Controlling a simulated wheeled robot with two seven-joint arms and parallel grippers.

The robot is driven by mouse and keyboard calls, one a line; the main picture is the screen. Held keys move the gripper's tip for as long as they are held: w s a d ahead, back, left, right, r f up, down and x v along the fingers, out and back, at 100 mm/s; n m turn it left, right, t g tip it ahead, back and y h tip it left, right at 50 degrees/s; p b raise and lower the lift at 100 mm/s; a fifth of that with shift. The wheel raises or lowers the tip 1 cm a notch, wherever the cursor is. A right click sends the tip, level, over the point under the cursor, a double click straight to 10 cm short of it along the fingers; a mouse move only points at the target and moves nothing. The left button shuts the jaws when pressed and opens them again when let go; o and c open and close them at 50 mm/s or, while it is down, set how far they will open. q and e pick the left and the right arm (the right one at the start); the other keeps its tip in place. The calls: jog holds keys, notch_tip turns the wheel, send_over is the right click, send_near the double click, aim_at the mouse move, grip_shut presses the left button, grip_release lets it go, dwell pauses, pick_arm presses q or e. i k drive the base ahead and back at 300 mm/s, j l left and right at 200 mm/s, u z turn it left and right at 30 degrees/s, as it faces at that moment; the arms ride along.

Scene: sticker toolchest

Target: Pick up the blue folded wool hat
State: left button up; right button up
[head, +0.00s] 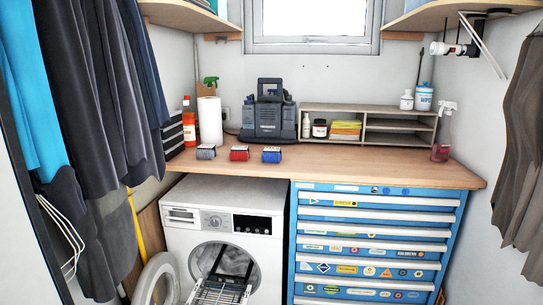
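The blue folded wool hat (271,155) lies on the wooden worktop (400,163), near its front edge. It is a small folded bundle, the rightmost of three alike items in a row. A red one (239,154) lies just left of it, and a grey one (206,152) lies further left. Small gaps separate the three. Nothing covers the blue hat. Neither of my grippers shows in the head view.
Behind the row stand a dark grey machine (268,115) and a white paper roll (209,121). A wooden shelf organizer (398,131) stands at the back right. A washing machine (222,222) and blue tool chest (373,243) sit below. Dark clothes (105,100) hang at left.

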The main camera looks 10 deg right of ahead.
aim_at(270, 155)
jog(key=i+l+u, duration=0.45)
jog(key=i+l, duration=0.4)
jog(key=i, duration=0.15)
